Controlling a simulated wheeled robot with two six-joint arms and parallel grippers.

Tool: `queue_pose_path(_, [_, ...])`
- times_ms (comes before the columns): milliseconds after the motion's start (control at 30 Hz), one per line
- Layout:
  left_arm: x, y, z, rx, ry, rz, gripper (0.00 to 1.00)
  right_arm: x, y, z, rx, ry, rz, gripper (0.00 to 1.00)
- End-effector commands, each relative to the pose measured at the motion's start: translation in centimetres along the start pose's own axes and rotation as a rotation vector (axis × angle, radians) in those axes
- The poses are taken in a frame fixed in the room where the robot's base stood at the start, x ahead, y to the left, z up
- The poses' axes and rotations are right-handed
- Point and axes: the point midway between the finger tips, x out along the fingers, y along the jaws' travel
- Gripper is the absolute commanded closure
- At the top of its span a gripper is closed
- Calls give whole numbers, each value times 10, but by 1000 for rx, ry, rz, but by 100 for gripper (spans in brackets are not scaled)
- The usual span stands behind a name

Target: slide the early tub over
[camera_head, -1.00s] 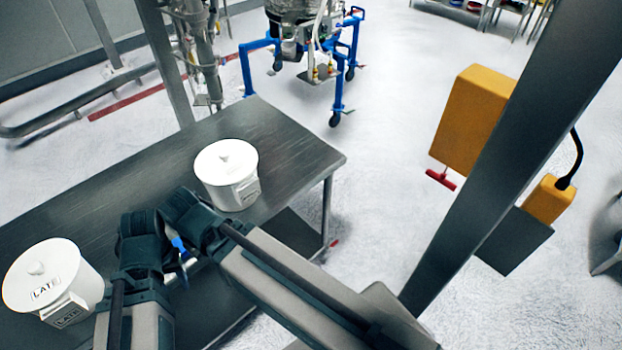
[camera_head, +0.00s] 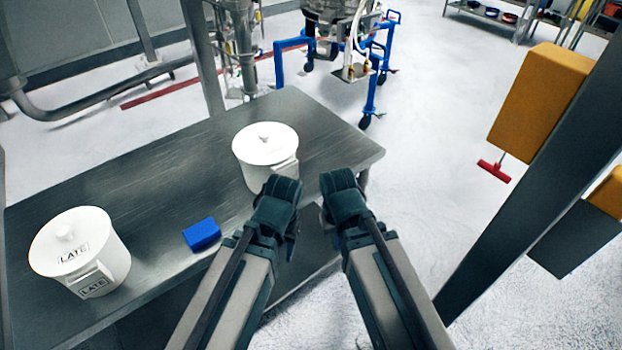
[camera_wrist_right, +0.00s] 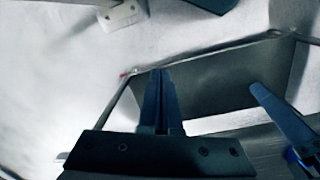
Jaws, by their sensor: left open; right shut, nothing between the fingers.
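A white lidded tub (camera_head: 258,158) stands upright near the right end of the table; its label is hidden, so I cannot read it. A second white tub (camera_head: 112,258), marked LATE, stands at the left. My left gripper (camera_head: 284,192) is open at the near right side of the first tub and overlaps it in the head view; contact cannot be told. My right gripper (camera_head: 338,184) is shut and empty, apart from the tub, just right of the left gripper. In the right wrist view its fingers (camera_wrist_right: 161,95) are together, with a blue finger of my left gripper (camera_wrist_right: 283,122) at the right.
A blue block (camera_head: 202,234) lies on the grey metal table (camera_head: 165,190) between the tubs. The table between and behind the tubs is otherwise clear. A thick grey post (camera_head: 530,200) with a yellow box (camera_head: 540,100) rises at the right. A blue wheeled frame (camera_head: 370,97) stands behind.

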Motion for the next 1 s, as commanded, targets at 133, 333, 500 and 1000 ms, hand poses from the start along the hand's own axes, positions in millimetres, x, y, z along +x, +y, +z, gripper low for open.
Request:
queue_pose_path(133, [74,7,-4,0,0,0,50,77,20,-10,73,23,-28,100])
queue_pose_path(333, [129,12,-8,0,0,0,50,133,39,-22,159,63,-89,100])
queue_pose_path(500, [166,16,-10,0,0,0,50,168,46,-37,233,112,-191,100])
queue_pose_path(1000, [186,18,-11,0,0,0,50,88,29,-136,520,452,-964,100])
